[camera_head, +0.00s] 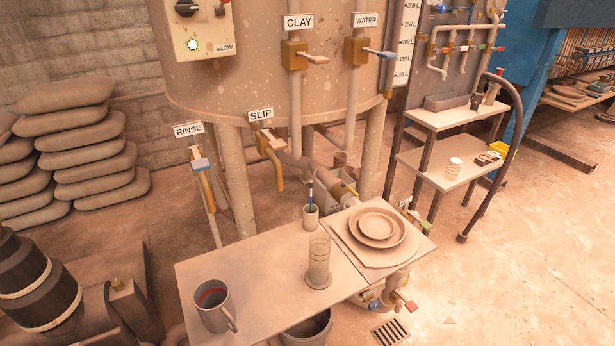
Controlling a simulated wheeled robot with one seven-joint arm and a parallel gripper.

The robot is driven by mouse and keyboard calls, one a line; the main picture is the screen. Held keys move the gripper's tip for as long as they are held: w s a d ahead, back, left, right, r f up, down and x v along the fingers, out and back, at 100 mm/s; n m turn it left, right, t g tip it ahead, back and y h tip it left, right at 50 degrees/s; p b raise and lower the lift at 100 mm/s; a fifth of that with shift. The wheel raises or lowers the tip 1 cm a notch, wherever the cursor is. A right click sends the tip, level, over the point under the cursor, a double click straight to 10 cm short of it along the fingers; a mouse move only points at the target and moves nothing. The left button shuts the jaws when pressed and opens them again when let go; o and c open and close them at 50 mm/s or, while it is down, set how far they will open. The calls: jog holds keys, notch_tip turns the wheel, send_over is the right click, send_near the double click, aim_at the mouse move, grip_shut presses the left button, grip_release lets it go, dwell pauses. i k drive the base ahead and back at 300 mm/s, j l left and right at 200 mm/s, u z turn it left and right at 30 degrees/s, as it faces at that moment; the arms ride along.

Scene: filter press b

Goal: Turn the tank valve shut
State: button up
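The tank (260,75) is a large beige vessel on legs, its top out of view. Four labelled valves show. The CLAY valve (293,54) has a tan lever (316,59) sticking out to the right, across its upright pipe. No label reads "tank". My gripper is not in view.
A table (255,268) below the tank holds a mug (214,307), a clear cylinder (319,258), a brush cup (310,216) and stacked plates (377,224). Sacks (88,150) lie left. A dark curved hose (518,130) and shelves (440,168) stand right. Floor (540,260) at right is clear.

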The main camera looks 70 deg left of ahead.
aim_at(350, 189)
jog(key=i+u, duration=0.25)
jog(key=i, duration=0.25)
jog(key=i+u, duration=0.3)
jog(key=i, duration=0.2)
jog(key=i+u, duration=0.7)
jog(key=u, duration=0.2)
jog(key=i+l+u, duration=0.1)
jog(key=i+u, duration=0.3)
jog(key=i+l+u, duration=0.2)
jog(key=u, duration=0.25)
jog(key=i+l, duration=0.1)
jog(key=l, duration=0.4)
jog(key=l+z, duration=0.15)
jog(key=l, duration=0.35)
jog(key=i+l, duration=0.15)
jog(key=l, duration=0.35)
jog(key=z, duration=0.05)
